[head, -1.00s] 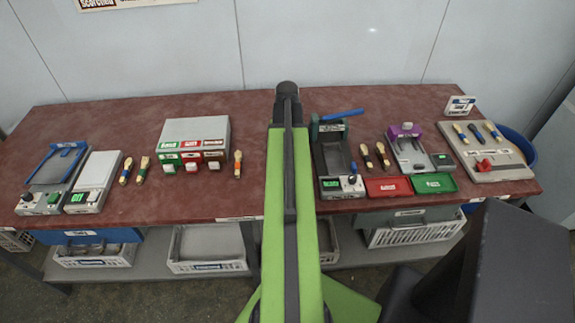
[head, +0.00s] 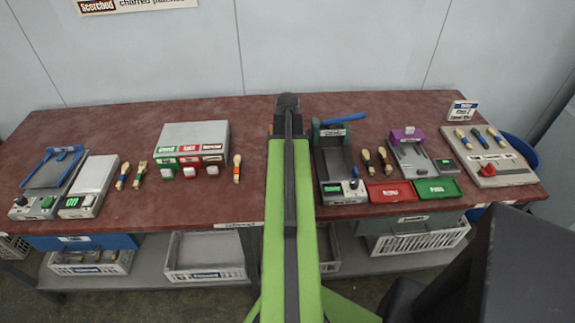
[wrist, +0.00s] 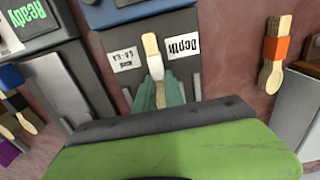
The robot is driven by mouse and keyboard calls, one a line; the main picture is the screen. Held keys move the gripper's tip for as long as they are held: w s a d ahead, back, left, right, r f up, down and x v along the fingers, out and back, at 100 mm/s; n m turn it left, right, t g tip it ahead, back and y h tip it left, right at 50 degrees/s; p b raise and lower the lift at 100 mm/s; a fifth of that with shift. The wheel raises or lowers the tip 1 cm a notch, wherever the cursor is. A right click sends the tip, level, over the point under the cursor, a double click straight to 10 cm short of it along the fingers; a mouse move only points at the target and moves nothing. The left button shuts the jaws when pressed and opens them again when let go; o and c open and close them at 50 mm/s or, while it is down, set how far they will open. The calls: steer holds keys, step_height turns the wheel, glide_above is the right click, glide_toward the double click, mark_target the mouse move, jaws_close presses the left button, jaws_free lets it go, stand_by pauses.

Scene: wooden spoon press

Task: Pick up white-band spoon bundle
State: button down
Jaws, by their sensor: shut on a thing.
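The white-band spoon bundle (wrist: 151,48) shows in the wrist view as pale wooden spoons with a white band. My gripper (wrist: 159,92) is shut on it, with green-grey fingers on both sides just below the band.
An orange-band bundle (head: 237,169) lies left of my arm. Blue- and green-band bundles lie further left by a white box (head: 88,187). Red (head: 390,193) and green (head: 436,189) trays sit at the front right. A board (head: 488,172) with several bundles is far right.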

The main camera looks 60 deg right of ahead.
steer(key=shift+r, duration=0.1)
step_height(320, 180, up, 4)
steer(key=p, duration=0.4)
steer(key=shift+r+p, duration=0.2)
steer(key=shift+p, duration=0.1)
steer(key=s+d+r+p, duration=0.1)
steer(key=s+r+p, duration=0.5)
steer(key=s, duration=0.5)
steer(key=shift+s+r, duration=0.2)
steer(key=shift+s, duration=0.15)
